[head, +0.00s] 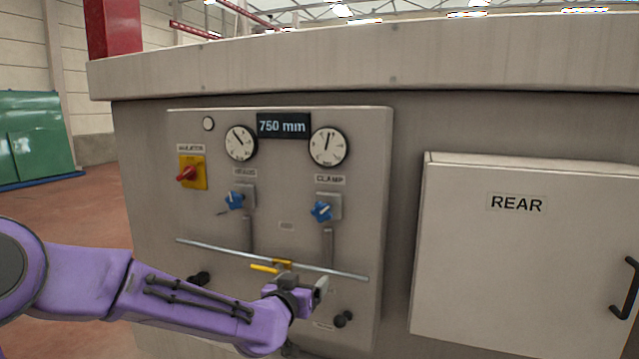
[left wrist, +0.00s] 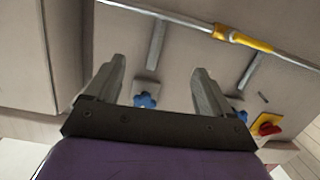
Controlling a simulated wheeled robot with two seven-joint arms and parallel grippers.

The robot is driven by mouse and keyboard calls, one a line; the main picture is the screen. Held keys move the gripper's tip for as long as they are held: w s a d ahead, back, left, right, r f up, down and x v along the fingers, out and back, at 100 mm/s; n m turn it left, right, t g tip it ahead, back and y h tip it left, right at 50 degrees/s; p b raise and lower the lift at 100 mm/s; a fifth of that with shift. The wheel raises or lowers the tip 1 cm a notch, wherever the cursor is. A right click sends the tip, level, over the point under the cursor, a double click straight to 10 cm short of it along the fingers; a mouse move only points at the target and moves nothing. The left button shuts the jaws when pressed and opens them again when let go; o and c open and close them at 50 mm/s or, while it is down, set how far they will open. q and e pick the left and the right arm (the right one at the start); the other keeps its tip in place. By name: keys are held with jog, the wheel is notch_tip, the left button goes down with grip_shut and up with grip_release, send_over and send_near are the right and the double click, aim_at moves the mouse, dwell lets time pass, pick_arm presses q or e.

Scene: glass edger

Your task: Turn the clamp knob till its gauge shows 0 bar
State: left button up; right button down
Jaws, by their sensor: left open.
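The clamp knob (head: 321,211) is blue with a pale pointer mark, below the CLAMP label on the grey panel. Above it the round white clamp gauge (head: 328,147) has its needle near upright, tipped slightly right; its numbers are too small to read. My left gripper (head: 320,288) is open and empty, in front of the panel below the clamp knob. In the left wrist view, my open fingers (left wrist: 158,66) frame the clamp knob (left wrist: 145,100), apart from it. My right gripper is not in view.
A second blue knob (head: 234,200) and gauge (head: 240,143) are at the left, near a red-and-yellow isolator switch (head: 193,173). A metal rail (head: 220,250) with a yellow lever valve (head: 266,268) crosses below. A REAR door (head: 520,260) is at the right.

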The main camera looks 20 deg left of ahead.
pick_arm(q)
jog(key=m+t+p, duration=0.1)
jog(key=t, duration=0.1)
send_near(321, 211)
jog(key=w+p, duration=0.4)
jog(key=w, duration=0.5)
jog(key=shift+w, duration=0.2)
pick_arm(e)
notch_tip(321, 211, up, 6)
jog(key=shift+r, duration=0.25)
pick_arm(q)
jog(key=c, duration=1.1)
